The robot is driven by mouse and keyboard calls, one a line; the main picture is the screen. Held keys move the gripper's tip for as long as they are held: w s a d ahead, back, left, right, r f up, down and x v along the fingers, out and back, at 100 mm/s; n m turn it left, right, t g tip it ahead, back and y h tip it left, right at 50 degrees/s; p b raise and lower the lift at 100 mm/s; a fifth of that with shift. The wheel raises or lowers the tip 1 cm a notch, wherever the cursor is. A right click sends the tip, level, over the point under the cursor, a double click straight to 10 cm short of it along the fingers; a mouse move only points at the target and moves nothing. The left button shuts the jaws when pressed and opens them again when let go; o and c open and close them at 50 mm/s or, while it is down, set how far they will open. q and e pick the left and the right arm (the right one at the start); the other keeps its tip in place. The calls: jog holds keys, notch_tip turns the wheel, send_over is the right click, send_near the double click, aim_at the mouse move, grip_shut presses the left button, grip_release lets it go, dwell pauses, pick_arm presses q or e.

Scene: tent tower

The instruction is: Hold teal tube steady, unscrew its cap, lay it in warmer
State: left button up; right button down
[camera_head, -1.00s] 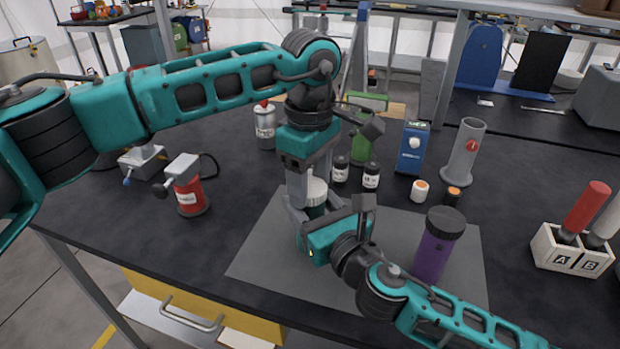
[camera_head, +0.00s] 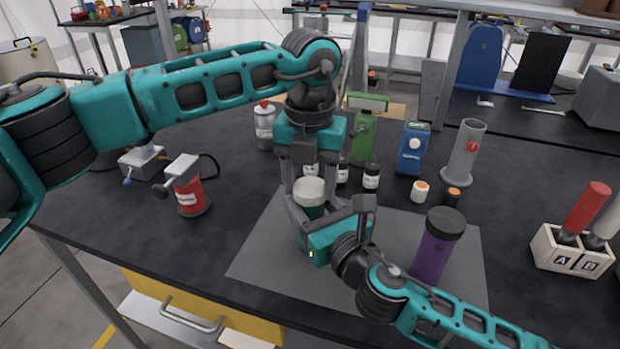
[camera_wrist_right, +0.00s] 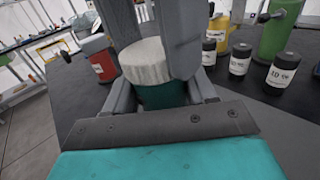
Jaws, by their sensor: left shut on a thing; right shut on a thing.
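The teal tube (camera_head: 311,211) stands upright on the grey mat (camera_head: 262,262), with its ribbed whitish cap (camera_head: 309,190) on top. In the right wrist view the tube (camera_wrist_right: 163,96) and cap (camera_wrist_right: 146,62) also show, with no clear gap between them. My right gripper (camera_head: 312,216) is shut around the tube's body from the front right; its fingers (camera_wrist_right: 163,92) flank it in the wrist view. My left gripper (camera_head: 306,194) points down from above, its fingers shut on the cap. I cannot tell for sure which object is the warmer.
A purple tube with a dark cap (camera_head: 437,245) stands right on the mat. Behind are small black jars (camera_head: 371,176), a blue device (camera_head: 411,148) and a grey upright holder (camera_head: 464,155). A red canister (camera_head: 189,188) is left; a white A/B rack (camera_head: 570,254) is far right.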

pick_arm(q)
jog(key=n, duration=0.3)
jog(key=shift+n, duration=0.4)
jog(key=n, duration=0.5)
jog(key=shift+n, duration=0.3)
jog(key=n, duration=0.3)
jog(key=shift+n, duration=0.3)
jog(key=n, duration=0.4)
jog(key=shift+r, duration=0.25)
jog(key=shift+r, duration=0.9)
